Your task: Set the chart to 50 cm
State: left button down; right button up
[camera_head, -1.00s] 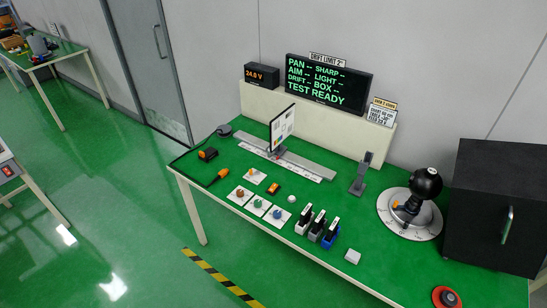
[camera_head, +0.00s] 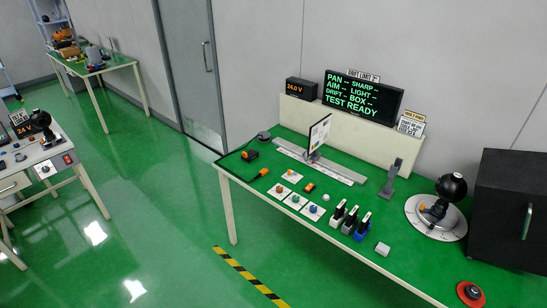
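The chart (camera_head: 319,133) is a white upright panel with small coloured marks, seen at a steep angle. It stands on a long grey rail (camera_head: 290,152) that lies along the back of the green table (camera_head: 262,207). A pale scale strip runs along the rail's front side, but its numbers are too small to read, so I cannot tell the chart's distance. A black ball-shaped gimbal camera (camera_head: 451,187) sits on a round white dial (camera_head: 421,213) at the right. Neither of my grippers is in view.
A display (camera_head: 361,99) reads "TEST READY" behind the table. Floor is clear before the table, beyond striped tape (camera_head: 240,268).

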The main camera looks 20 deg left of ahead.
aim_at(319, 132)
jog(key=u, duration=0.85)
jog(key=i, duration=0.4)
